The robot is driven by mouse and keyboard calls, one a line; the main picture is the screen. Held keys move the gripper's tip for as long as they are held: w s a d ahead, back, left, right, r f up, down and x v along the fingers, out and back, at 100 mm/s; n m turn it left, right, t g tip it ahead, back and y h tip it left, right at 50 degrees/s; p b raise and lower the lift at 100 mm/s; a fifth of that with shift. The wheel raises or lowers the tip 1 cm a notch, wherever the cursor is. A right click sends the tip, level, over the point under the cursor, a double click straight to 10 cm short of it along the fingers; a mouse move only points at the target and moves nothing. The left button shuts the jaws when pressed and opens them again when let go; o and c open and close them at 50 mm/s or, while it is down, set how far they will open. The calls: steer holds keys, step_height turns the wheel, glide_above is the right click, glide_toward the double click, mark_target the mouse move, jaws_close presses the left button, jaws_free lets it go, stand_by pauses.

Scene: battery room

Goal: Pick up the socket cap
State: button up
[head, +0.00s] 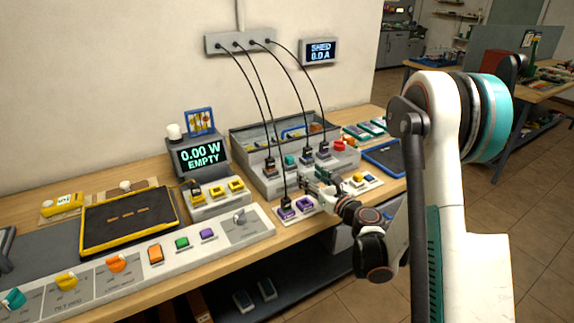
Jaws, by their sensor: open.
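I cannot tell for sure which piece is the socket cap. A small teal piece (291,160) and a red piece (340,145) sit on the grey socket box (268,184), among black plugs with cables. My gripper (308,182) is open, in front of the box and just above the small panel before it. It is small in view, and nothing shows clearly between its fingers. A black plug (286,202) on a purple base stands just left of and below the fingers. My wrist hides part of that panel.
Black cables (259,95) hang from a wall strip (240,42) down to the plugs, close to my gripper. A display reading EMPTY (200,157) stands left, behind yellow switches (216,190). A blue-rimmed tray (384,158) lies right. A long control panel (130,262) runs along the front edge.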

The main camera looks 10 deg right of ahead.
mark_target(292, 159)
steer(key=x, duration=0.8)
steer(key=shift+f, duration=0.15)
steer(key=shift+b+x, duration=1.1)
steer(key=shift+x, duration=1.75)
steer(key=shift+c, duration=0.3)
steer(key=c, duration=0.9)
